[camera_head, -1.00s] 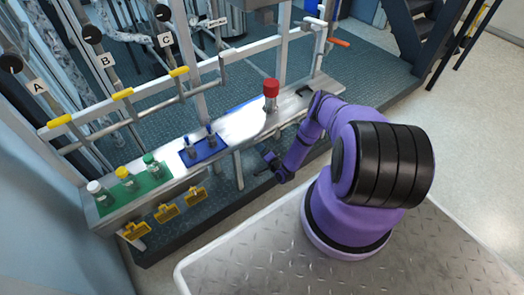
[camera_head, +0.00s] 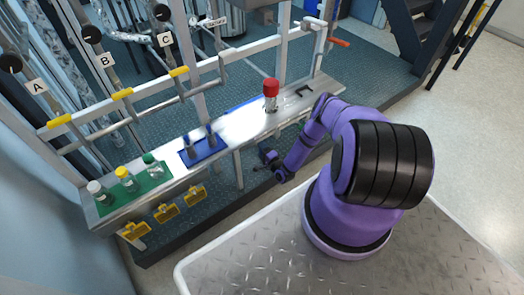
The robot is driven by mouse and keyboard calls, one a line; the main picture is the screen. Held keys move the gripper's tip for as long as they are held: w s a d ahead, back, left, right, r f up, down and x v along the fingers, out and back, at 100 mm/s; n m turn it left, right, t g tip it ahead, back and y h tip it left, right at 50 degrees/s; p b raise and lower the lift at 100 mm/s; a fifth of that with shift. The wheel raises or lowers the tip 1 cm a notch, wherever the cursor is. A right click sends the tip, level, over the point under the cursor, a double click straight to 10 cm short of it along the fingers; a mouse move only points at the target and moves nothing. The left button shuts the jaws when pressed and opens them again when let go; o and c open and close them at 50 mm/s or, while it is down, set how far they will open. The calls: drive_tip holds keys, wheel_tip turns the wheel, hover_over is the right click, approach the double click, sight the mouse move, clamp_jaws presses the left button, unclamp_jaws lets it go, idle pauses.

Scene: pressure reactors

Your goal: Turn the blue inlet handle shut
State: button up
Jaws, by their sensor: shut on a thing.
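My gripper (camera_head: 262,160) is low beside the front edge of the steel bench (camera_head: 232,132), to the right of a bench leg. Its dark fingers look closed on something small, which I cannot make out. I cannot pick out a blue inlet handle for certain.
A red-capped bottle (camera_head: 271,97) and a black bracket (camera_head: 305,91) are on the bench. A blue mat (camera_head: 203,149) and a green mat (camera_head: 132,192) hold small vessels. Yellow tags (camera_head: 167,212) hang in front. Open floor lies right.

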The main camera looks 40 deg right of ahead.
drive_tip(key=shift+s, duration=0.1)
drive_tip(key=o, duration=0.9)
drive_tip(key=shift+o, duration=0.2)
drive_tip(key=s, duration=1)
drive_tip(key=shift+s+d, duration=0.15)
drive_tip(key=shift+s, duration=0.25)
